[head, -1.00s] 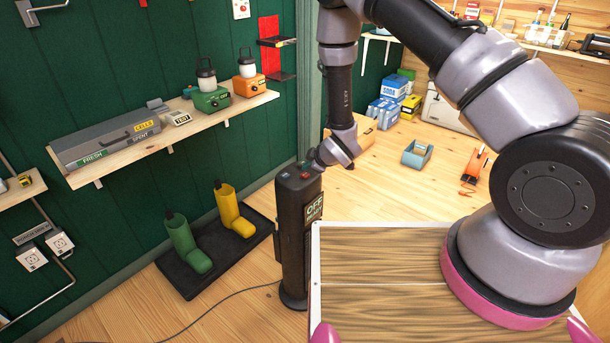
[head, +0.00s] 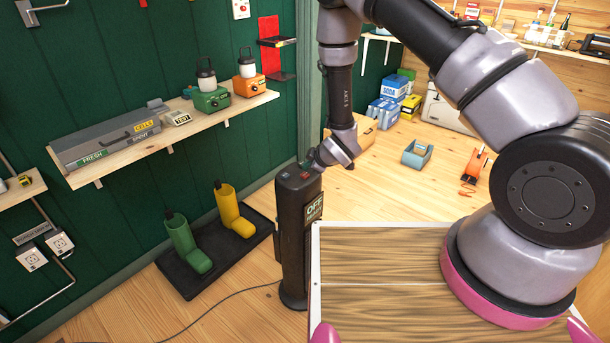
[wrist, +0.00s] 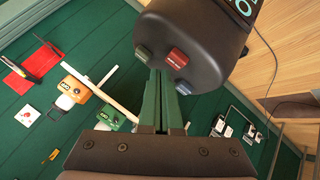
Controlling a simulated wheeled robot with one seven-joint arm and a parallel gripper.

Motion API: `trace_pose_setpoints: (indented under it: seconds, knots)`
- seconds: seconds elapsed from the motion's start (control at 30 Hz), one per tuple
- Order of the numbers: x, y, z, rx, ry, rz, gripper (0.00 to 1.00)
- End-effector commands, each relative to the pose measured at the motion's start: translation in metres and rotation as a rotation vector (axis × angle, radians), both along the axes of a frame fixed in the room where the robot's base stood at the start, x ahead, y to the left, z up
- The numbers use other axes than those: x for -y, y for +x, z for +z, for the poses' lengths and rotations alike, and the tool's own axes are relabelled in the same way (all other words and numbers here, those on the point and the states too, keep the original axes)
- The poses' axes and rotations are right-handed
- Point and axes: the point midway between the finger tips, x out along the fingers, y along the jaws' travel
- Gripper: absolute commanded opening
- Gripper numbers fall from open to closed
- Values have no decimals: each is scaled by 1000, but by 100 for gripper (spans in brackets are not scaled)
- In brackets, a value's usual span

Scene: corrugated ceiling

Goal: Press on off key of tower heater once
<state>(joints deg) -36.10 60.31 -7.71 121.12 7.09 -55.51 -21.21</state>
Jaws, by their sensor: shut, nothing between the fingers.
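The black tower heater (head: 297,240) stands upright on the floor, with an OFF sign (head: 315,207) on its side. Its slanted top also shows in the wrist view (wrist: 205,35). I cannot read which is the on/off key. My gripper (wrist: 158,74) is shut and empty. Its fingertips are at the heater's top edge, close to the green and red keys. I cannot tell whether they touch. In the head view the fingertips are small beside the heater's top.
A black tray (head: 215,255) with green and yellow boots lies left of the heater. A cable (head: 230,296) runs over the floor. A shelf (head: 165,140) with lanterns and a grey case is on the green wall. A wooden-topped surface (head: 385,270) is in front, right of the heater.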

Motion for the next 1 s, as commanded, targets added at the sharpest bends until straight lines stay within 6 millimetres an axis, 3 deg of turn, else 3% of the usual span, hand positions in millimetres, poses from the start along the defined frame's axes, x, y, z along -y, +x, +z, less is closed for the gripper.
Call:
trace_pose_setpoints:
  seconds: [1.0]
  knots:
    - [0, 0, -8, 0, 0, 0, 0]
